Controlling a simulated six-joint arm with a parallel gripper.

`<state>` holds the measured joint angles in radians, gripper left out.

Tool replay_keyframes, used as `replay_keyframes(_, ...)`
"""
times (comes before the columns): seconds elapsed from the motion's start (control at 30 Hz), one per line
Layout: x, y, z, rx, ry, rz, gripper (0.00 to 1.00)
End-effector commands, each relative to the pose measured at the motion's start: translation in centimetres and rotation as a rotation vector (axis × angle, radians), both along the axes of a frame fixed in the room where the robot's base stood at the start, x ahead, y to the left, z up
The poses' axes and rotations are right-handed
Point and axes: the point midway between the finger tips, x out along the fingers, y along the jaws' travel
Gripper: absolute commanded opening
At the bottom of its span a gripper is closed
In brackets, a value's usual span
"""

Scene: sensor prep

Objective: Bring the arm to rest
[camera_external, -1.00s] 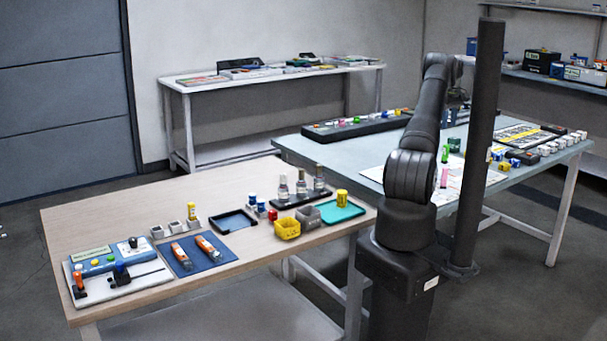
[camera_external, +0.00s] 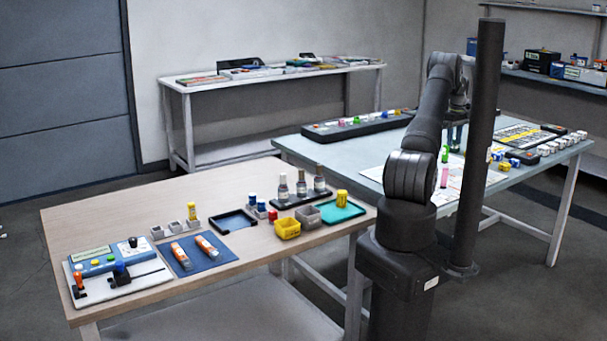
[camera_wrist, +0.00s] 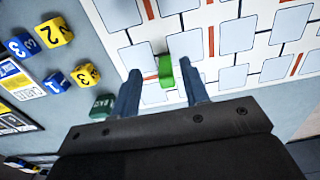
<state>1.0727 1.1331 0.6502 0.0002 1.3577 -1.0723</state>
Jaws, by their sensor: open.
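My gripper (camera_wrist: 159,68) is open in the wrist view, its two blue-grey fingers apart above the far table. A small green piece (camera_wrist: 166,71) shows between the fingertips, on a white sheet with printed boxes; no finger visibly touches it. In the external view, my gripper (camera_external: 455,134) hangs over the blue-grey table (camera_external: 310,146), partly hidden by my arm and the dark column. A green piece (camera_external: 445,154) and a pink piece (camera_external: 444,178) stand on the sheet there.
Numbered blue and yellow cubes (camera_wrist: 55,32) lie left of the fingers in the wrist view. A black strip with coloured knobs (camera_external: 358,125) lies at the table's back. The wooden table (camera_external: 130,210) holds bottles, bins and trays. The column (camera_external: 478,130) stands close beside my arm.

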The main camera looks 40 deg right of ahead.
Motion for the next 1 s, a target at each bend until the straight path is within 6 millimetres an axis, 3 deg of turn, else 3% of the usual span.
replay_keyframes(0.47, -8.4, -0.1, 5.1, -0.001, 0.0, -0.002, 0.41)
replay_keyframes(1.0, 1.2, 5.0, 4.5, 0.001, 0.0, 0.132, 0.41)
